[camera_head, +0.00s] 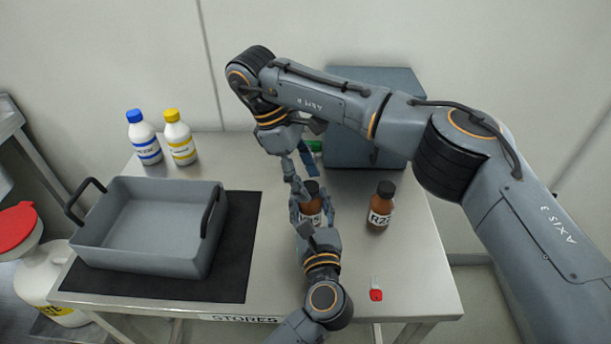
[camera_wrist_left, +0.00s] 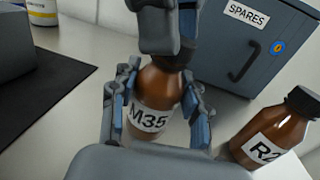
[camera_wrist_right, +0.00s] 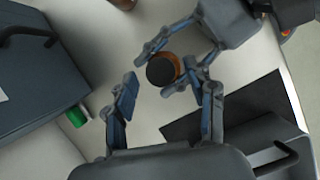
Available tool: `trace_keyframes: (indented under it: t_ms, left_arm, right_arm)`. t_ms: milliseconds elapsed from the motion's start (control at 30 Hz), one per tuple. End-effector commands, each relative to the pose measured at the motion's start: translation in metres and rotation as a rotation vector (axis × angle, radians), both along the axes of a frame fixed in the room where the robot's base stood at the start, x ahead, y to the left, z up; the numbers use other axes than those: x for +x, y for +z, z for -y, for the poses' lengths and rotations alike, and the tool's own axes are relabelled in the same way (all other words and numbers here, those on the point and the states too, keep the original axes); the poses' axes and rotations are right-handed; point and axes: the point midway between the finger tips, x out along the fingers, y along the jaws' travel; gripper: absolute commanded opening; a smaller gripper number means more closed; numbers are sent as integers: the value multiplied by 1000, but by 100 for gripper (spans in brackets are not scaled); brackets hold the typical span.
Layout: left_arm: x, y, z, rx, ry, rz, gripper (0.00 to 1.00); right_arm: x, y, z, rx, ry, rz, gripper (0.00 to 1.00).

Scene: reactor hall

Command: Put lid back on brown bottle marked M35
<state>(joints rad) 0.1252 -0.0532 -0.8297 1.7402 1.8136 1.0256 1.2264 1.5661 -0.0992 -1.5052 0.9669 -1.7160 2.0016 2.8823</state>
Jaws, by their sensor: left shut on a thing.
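The brown bottle marked M35 (camera_wrist_left: 155,97) stands upright on the table, its label facing the left wrist camera. My left gripper (camera_wrist_left: 155,112) is shut on its body, one finger on each side. A black lid (camera_wrist_right: 162,70) sits on top of the bottle; I cannot tell how tightly. It also shows in the head view (camera_head: 311,187). My right gripper (camera_wrist_right: 168,88) is open, its fingers apart and touching nothing, close above the lid. In the left wrist view, the right gripper partly hides the lid.
A second brown bottle (camera_head: 381,207) with a black cap and an R2… label stands to the right. A grey SPARES box (camera_head: 362,150) is behind. A grey tray (camera_head: 140,262) lies on a black mat at left. White bottles (camera_head: 145,140) stand back left. A small red-capped item (camera_head: 376,294) lies front right.

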Motion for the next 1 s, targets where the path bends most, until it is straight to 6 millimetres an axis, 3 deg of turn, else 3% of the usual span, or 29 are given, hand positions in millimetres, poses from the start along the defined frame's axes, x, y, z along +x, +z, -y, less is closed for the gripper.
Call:
trace_keyframes:
  t_ms: [200,533,1000]
  left_arm:
    - [0,0,0,0,1,-1,0]
    - [0,0,-1,0,1,0,0]
    - [0,0,-1,0,1,0,0]
  right_arm:
    - [0,4,0,0,0,1,55]
    - [0,42,0,-1,1,2,55]
    - [0,45,0,7,38,-16,51]
